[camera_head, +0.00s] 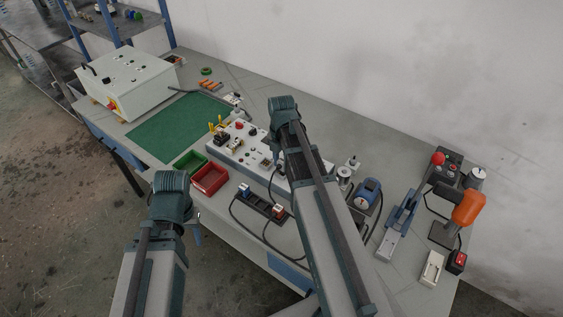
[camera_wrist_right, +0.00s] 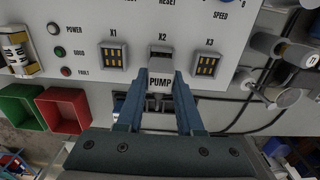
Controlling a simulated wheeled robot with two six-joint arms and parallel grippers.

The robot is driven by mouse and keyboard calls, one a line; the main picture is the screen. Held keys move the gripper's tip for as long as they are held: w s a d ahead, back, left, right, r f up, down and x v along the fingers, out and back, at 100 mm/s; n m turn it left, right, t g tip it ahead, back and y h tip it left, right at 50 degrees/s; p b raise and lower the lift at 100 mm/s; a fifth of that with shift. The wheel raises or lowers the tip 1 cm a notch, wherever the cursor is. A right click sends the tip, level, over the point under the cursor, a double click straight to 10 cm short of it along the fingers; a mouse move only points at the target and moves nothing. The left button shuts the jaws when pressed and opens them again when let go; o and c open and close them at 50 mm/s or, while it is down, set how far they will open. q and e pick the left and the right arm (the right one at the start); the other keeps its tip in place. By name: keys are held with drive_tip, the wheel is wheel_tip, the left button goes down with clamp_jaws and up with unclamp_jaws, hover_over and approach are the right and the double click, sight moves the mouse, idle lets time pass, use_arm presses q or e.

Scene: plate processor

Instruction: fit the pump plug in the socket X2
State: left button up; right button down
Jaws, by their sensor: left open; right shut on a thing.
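The grey pump plug, labelled PUMP (camera_wrist_right: 160,82), is held between the fingers of my right gripper (camera_wrist_right: 158,100), which is shut on it. In the right wrist view the plug lies just below the X2 label (camera_wrist_right: 162,37) and covers the X2 socket. I cannot tell whether the plug touches the socket or how deep it sits. In the head view my right arm hides the plug and gripper, and the white socket panel (camera_head: 235,147) shows beside it. My left gripper (camera_head: 197,232) is open, off the table's front edge, and partly hidden by its wrist.
Sockets X1 (camera_wrist_right: 113,56) and X3 (camera_wrist_right: 208,66) flank X2. A red bin (camera_head: 209,179) and a green bin (camera_head: 190,161) stand before the panel. A dark holder (camera_head: 262,203) carries blue and orange plugs with black cables. The green mat (camera_head: 178,127) is clear.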

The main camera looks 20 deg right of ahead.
drive_tip(key=shift+f+b, duration=0.75)
drive_tip(key=shift+f, duration=0.15)
drive_tip(key=shift+r, duration=0.1)
drive_tip(key=shift+c, duration=2.3)
unclamp_jaws()
wheel_tip(320, 180, up, 14)
drive_tip(key=p, duration=1.4)
